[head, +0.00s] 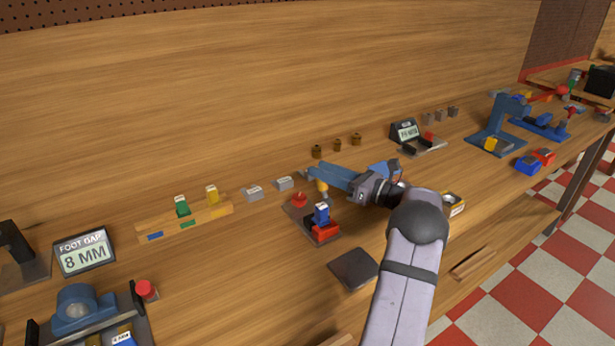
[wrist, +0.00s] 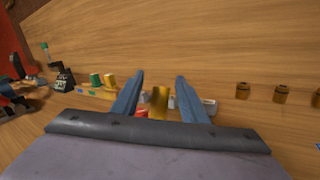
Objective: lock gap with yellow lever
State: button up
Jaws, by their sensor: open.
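The yellow lever (head: 322,187) stands upright on a small dark fixture (head: 296,214) in the middle of the bench. The fixture also carries a red knob (head: 299,200), a blue block (head: 321,213) and a red base piece (head: 325,233). My gripper (head: 311,173) reaches in from the right with its blue fingers at the lever's top. In the wrist view, the open fingers (wrist: 160,76) stand on either side of the yellow lever (wrist: 159,103), with a gap visible on both sides. The lever's lower end is mostly hidden behind the gripper there.
A "FOOT GAP 8 MM" display (head: 84,253) stands at left. A wooden rack (head: 150,229) holds green and yellow pieces. Grey blocks (head: 254,193) and brass weights (head: 337,146) lie behind the fixture. A dark square plate (head: 353,268) lies in front.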

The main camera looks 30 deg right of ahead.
jog(key=s+f, duration=0.1)
jog(key=s+d+f+g, duration=0.1)
jog(key=shift+s+f, duration=0.15)
jog(key=shift+f, duration=0.2)
jog(key=shift+p+x, duration=0.7)
jog(key=shift+x, duration=3)
grip_shut()
jog(key=shift+s, duration=0.1)
